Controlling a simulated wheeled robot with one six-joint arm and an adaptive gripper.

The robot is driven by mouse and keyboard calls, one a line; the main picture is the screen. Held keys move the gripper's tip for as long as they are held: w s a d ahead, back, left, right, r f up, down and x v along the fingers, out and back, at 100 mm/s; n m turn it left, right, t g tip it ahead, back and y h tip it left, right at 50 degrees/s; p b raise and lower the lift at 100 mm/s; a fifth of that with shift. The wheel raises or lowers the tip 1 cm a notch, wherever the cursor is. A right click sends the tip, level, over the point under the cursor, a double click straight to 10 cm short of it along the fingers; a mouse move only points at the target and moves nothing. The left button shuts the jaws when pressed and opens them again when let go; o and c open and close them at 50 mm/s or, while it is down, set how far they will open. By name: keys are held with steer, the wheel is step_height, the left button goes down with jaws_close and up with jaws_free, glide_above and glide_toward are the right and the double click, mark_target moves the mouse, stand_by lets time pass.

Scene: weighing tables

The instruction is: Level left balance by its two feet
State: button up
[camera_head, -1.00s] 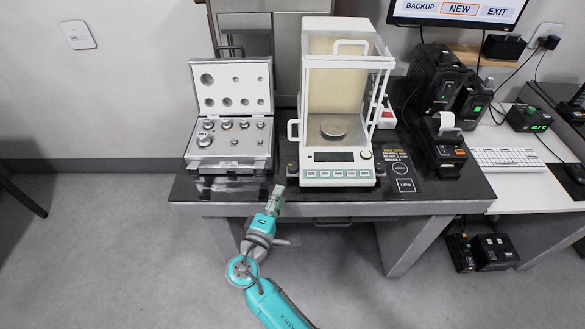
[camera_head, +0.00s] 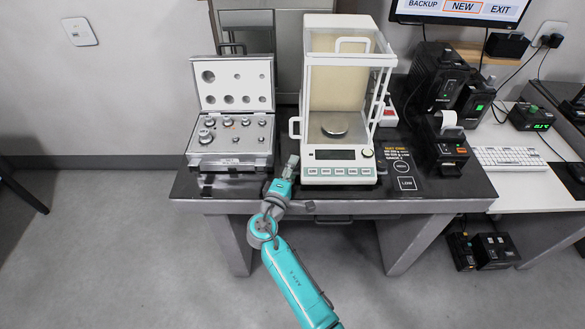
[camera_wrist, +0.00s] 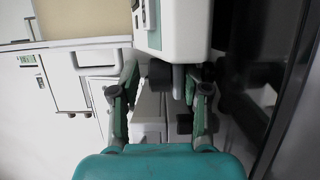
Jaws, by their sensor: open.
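The white balance (camera_head: 310,155) with its clear draft shield stands on the dark table, door frame at its right and a round metal pan (camera_head: 334,130) inside. My gripper (camera_head: 292,163) is at its front left corner, low by the table top. In the wrist view the balance's housing (camera_wrist: 182,32) fills the top middle. A dark round foot (camera_wrist: 160,74) shows beneath it, between the open fingers of my gripper (camera_wrist: 166,80), with no clear contact. The other front foot is not distinguishable in the head view.
An open case of weights (camera_head: 230,163) stands left of the balance. A dark mat with labels (camera_head: 405,183), a printer (camera_head: 446,150) and black boxes are at the right. The table's front edge (camera_head: 420,205) runs below my gripper. Floor in front is clear.

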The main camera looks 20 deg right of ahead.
jaws_close()
steer(key=shift+n+t+y, duration=0.4)
steer(key=shift+n+y, duration=0.1)
steer(key=shift+y, duration=0.1)
jaws_free()
steer(key=v, duration=1.2)
steer(key=shift+d, duration=0.1)
